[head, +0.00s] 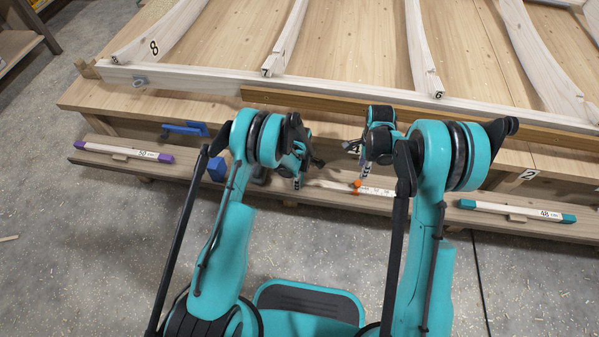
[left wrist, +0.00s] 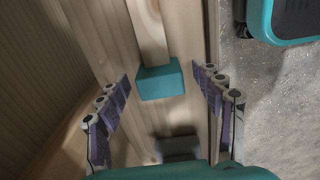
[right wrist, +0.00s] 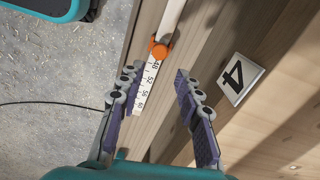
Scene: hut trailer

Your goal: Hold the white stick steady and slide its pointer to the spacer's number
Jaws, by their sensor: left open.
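The white stick (head: 375,190) lies on the low front ledge, with its orange pointer (head: 357,183) under my right gripper (head: 350,165). In the right wrist view the open fingers are either side of the scaled end (right wrist: 148,85); the orange pointer (right wrist: 159,48) sits just beyond a mark that looks like 48. My left gripper (head: 298,172) is open near the stick's left part. In the left wrist view a pale bar (left wrist: 148,30) with a teal end block (left wrist: 160,82) lies between its fingers; I cannot tell whether it is the same stick.
A purple-ended bar marked 50 (head: 120,151) lies at left on the ledge, and a teal-ended bar marked 48 (head: 518,210) at right. A blue clamp-like tool (head: 185,129) and blue block (head: 217,168) are at left.

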